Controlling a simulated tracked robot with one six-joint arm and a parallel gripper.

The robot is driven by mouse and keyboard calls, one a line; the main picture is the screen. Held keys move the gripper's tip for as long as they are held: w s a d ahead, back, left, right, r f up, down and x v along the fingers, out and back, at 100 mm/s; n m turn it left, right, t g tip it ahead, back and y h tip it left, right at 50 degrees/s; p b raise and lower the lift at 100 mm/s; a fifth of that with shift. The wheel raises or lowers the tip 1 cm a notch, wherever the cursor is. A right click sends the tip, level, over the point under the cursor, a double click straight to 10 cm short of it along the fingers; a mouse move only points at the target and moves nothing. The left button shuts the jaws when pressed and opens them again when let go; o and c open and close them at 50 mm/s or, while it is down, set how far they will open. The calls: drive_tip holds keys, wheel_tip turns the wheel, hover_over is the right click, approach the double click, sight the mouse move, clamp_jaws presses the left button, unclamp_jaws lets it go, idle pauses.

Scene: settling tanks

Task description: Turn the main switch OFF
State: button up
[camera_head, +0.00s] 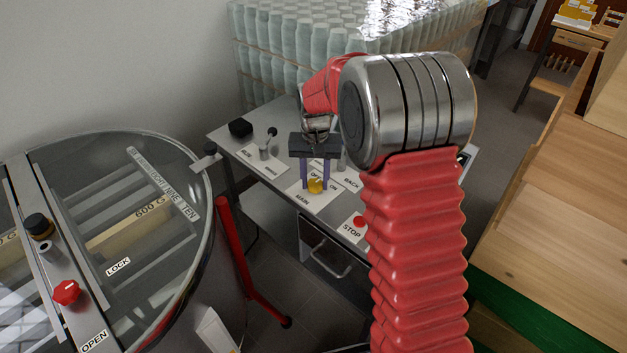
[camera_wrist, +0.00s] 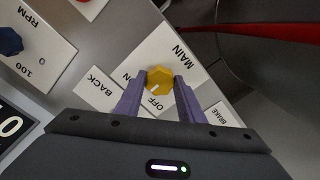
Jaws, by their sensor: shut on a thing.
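The main switch is a yellow knob (camera_head: 315,186) on a white plate (camera_head: 303,199) marked MAIN, on the grey control desk. In the wrist view the yellow knob (camera_wrist: 160,79) sits between my fingertips, with the words ON and OFF printed near it on its plate (camera_wrist: 178,58). My gripper (camera_head: 315,182) comes down on the knob from above, and its purple fingers are shut on it. In the wrist view my gripper (camera_wrist: 159,84) has one finger on each side of the knob. A mark on the knob's face is too small to read surely.
A red STOP button (camera_head: 359,221) is just right of the main switch. A lever (camera_head: 268,140) and a black box (camera_head: 240,128) stand at the desk's back left. A blue RPM knob (camera_wrist: 9,41) shows in the wrist view. A round glass-lidded machine (camera_head: 110,215) stands left, wooden furniture (camera_head: 550,230) right.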

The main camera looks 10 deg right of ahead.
sight(315, 183)
drive_tip(key=n, duration=0.6)
drive_tip(key=shift+d+n, duration=0.1)
drive_tip(key=shift+n, duration=0.3)
drive_tip(key=o, duration=1)
drive_tip(key=shift+o, duration=0.2)
drive_tip(key=shift+r, duration=0.15)
wheel_tip(315, 183, up, 14)
drive_tip(key=shift+f, duration=0.25)
